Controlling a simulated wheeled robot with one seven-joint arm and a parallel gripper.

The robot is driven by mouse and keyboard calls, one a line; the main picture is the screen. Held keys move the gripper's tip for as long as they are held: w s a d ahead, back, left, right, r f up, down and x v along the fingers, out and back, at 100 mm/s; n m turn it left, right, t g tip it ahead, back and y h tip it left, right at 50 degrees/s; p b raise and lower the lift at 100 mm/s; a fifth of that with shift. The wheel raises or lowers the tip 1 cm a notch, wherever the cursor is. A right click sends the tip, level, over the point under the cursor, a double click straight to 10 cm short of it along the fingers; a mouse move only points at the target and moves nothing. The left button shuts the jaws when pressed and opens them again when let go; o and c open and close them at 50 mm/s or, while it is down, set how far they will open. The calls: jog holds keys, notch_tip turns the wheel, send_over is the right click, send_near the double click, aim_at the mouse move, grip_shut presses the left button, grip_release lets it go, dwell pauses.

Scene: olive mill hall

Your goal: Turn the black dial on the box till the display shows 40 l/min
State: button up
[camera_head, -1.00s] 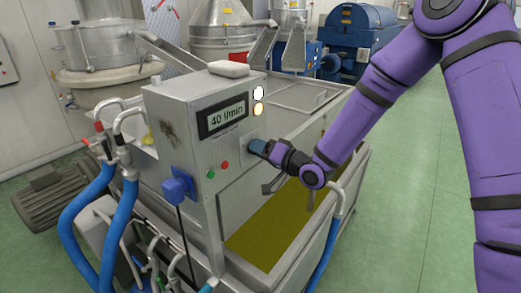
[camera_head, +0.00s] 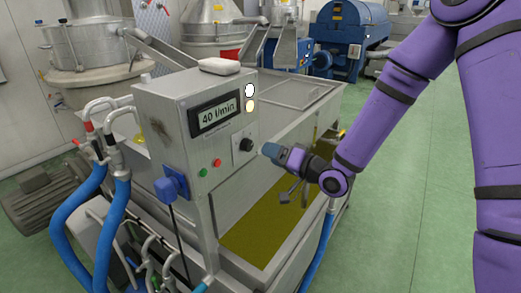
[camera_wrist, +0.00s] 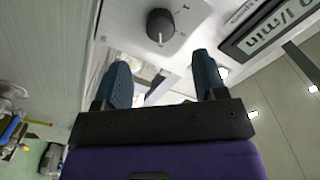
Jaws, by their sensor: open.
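The grey box (camera_head: 175,125) stands at the end of a metal trough, and its display (camera_head: 214,115) reads 40 l/min. The black dial (camera_head: 244,146) is on a light plate on the box's front, right of the red and green buttons. It also shows in the wrist view (camera_wrist: 160,26), with a pale pointer line. My gripper (camera_head: 269,150) is just right of the dial, apart from it. In the wrist view its two fingers (camera_wrist: 163,78) are spread with nothing between them, and the dial lies beyond their tips.
The open trough (camera_head: 262,228) with yellow-green liquid lies below my gripper. Green floor (camera_head: 420,190) is clear at the right.

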jog(key=shift+v, duration=1.75)
jog(key=s+d+r+n+h, duration=0.1)
jog(key=s+d+r+h, duration=0.3)
jog(key=d+r+h, duration=1)
jog(key=s+d+r+g, duration=0.3)
jog(key=s, duration=0.9)
jog(key=s+d+r+m+g, duration=0.1)
jog(key=s+d+r+g, duration=0.1)
jog(key=s, duration=1)
jog(key=shift+d+r+g, duration=0.4)
jog(key=shift+d+r, duration=0.2)
jog(key=shift+r, duration=0.15)
